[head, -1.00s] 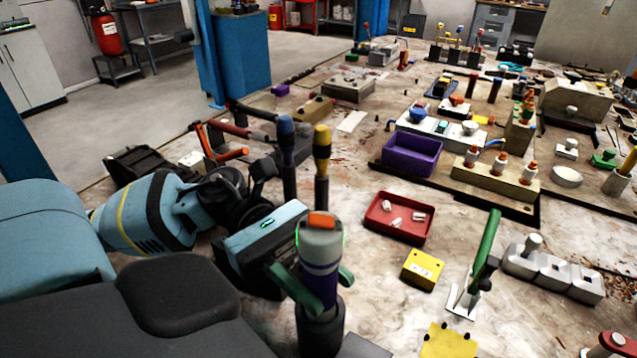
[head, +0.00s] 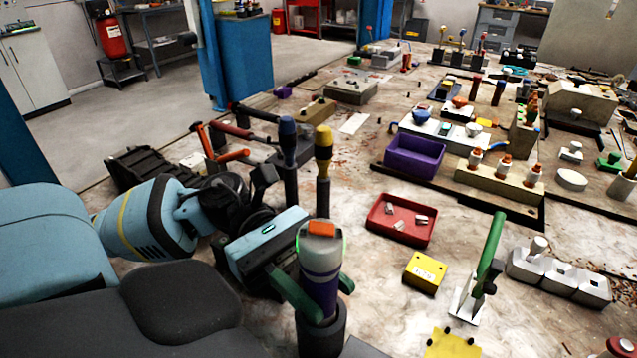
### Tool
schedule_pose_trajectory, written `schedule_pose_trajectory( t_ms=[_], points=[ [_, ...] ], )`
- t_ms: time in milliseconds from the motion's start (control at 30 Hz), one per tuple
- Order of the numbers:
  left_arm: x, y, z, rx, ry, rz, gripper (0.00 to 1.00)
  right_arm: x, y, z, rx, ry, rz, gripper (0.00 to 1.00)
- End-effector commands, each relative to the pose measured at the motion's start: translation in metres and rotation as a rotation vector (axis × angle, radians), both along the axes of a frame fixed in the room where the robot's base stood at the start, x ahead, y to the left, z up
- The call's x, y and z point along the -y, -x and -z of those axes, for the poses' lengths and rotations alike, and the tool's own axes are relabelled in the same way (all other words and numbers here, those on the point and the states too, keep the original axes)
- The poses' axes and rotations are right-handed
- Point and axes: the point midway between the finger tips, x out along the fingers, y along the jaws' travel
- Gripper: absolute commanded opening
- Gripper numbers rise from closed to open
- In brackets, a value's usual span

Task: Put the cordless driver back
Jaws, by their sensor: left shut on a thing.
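The cordless driver (head: 320,271) stands roughly upright at the lower middle of the head view. It has a grey and purple body, an orange patch on top and a green edge. My left gripper (head: 320,288) is shut on it, with a green finger on each side of the body. The driver's lower end meets a dark round cup (head: 321,340). I cannot tell how deep it sits in it. My right gripper is not in view.
Two upright tools, one blue-topped (head: 287,140) and one yellow-topped (head: 323,150), stand just behind the driver. To the right are a red tray (head: 403,240), a yellow box (head: 425,272), a green-handled clamp (head: 490,250) and a purple bin (head: 414,157). Bare tabletop lies between them.

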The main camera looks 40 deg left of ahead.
Motion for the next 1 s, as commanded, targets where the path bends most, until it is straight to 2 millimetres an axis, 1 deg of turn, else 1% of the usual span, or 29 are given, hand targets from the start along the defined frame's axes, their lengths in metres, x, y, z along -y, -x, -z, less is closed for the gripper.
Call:
schedule_pose_trajectory(
  t_ms=[33,200,233,633,767,1000],
  points=[
    [0.0,0.0,-0.001,0.001,0.001,0.0,0.35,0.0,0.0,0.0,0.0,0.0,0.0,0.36],
    [0.0,0.0,-0.001,0.001,0.001,0.0,0.57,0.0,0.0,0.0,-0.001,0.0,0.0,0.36],
    [0.0,0.0,-0.001,0.001,0.001,0.0,0.59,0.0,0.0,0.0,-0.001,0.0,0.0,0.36],
    [0.0,0.0,0.0,-0.001,-0.001,0.0,0.59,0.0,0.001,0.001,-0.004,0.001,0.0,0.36],
    [-0.012,-0.001,0.002,-0.003,-0.001,-0.002,0.59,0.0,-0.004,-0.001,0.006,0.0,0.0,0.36],
    [-0.044,-0.002,0.001,-0.003,0.001,-0.004,0.59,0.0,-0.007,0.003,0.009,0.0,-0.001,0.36]
  ],
)
